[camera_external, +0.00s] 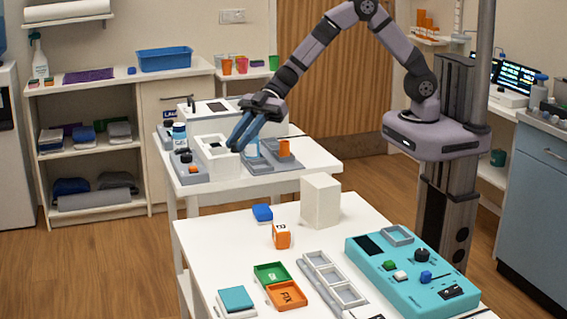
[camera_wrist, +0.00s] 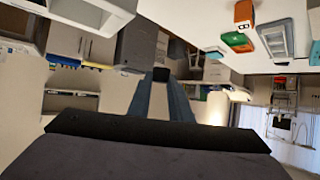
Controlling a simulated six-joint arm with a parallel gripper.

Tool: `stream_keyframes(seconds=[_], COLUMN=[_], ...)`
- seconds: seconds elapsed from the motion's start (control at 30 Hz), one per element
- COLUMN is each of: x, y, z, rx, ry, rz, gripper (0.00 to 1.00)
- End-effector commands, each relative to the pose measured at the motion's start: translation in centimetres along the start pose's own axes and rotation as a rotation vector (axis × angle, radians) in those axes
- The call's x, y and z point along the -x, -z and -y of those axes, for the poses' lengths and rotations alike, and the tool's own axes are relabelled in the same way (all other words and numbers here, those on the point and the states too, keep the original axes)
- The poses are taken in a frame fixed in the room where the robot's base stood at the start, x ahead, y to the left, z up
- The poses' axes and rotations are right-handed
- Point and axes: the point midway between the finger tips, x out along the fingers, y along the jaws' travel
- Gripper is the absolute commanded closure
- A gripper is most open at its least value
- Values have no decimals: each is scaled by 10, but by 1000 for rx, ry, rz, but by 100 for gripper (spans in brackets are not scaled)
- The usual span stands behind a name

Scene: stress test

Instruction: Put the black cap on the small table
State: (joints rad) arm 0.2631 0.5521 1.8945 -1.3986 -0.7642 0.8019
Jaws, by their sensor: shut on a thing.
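My gripper (camera_external: 239,142) is over the rear white table (camera_external: 318,157), its blue fingers pointing down and slightly left, beside a white box-shaped unit (camera_external: 221,161). In the wrist view, my gripper (camera_wrist: 161,84) is closed on a small dark piece, which looks like the black cap (camera_wrist: 161,74), held at the fingertips. The cap cannot be made out between the fingers in the external view. Which of the two white tables is the small one is not certain; the rear one looks smaller.
The front table (camera_external: 210,243) carries a white block (camera_external: 320,201), an orange cube (camera_external: 281,236), trays and a teal panel (camera_external: 405,280). Its left part is partly clear.

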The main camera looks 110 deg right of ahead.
Motion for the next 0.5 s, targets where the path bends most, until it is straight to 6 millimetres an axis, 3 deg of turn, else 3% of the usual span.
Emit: stream_keyframes(seconds=[0.03,0.23,0.37,0.5], x=[23,98,148,199], y=[-12,-62,-88,-105], z=[-10,-20,-12,8], rx=[-6,7,16,24], ry=[-1,25,40,50], rz=[3,0,0,-1], gripper=[100,100,100,100])
